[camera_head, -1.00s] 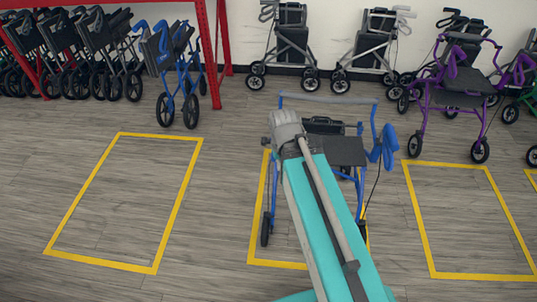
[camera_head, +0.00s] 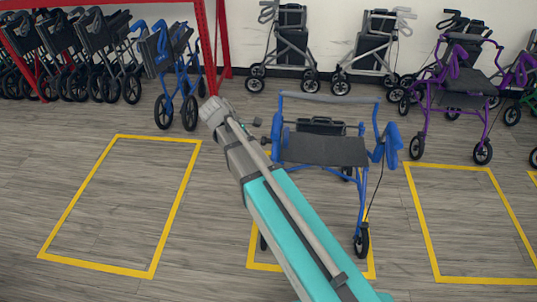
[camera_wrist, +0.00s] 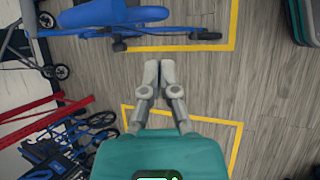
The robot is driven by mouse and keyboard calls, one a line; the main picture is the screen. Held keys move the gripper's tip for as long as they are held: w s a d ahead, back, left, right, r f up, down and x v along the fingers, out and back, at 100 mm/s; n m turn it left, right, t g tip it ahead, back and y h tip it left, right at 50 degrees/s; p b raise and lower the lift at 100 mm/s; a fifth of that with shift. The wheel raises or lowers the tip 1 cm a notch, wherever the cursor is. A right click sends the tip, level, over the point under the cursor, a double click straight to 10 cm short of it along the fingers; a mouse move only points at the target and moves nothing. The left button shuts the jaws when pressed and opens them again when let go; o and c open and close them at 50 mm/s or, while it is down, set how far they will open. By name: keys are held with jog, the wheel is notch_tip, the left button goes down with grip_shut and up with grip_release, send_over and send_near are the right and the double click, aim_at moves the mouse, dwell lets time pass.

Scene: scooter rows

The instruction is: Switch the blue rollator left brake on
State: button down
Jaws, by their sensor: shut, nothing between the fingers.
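The blue rollator (camera_head: 323,150) stands upright in the middle yellow bay, with a dark seat and a grey bar across the top. Its blue right-hand handle (camera_head: 388,145) is clear to see; my arm partly covers its left side and left front wheel. In the wrist view a blue frame part (camera_wrist: 150,32) crosses the top of the picture; I cannot tell which part is the brake lever. My gripper (camera_wrist: 159,66) is shut and empty, its fingertips below that blue part and apart from it in the picture. In the head view the arm's end is left of the rollator.
A yellow-outlined bay (camera_head: 120,205) on the left is empty, as is one on the right (camera_head: 475,225). A purple rollator (camera_head: 462,95) stands behind right.

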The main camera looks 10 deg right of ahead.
dwell(0.4)
jog(key=b, duration=0.9)
send_near(275, 146)
notch_tip(275, 146, down, 5)
jog(key=s, duration=0.2)
jog(key=shift+d+b+x, duration=0.25)
jog(key=shift+b+x, duration=1.05)
jog(key=shift+x, duration=0.45)
jog(key=shift+s+r, duration=0.15)
notch_tip(275, 146, down, 8)
jog(key=w+m+t+h+b, duration=0.1)
jog(key=t+b, duration=0.2)
jog(key=b, duration=0.8)
jog(key=shift+w+d, duration=0.3)
jog(key=shift+r, duration=0.2)
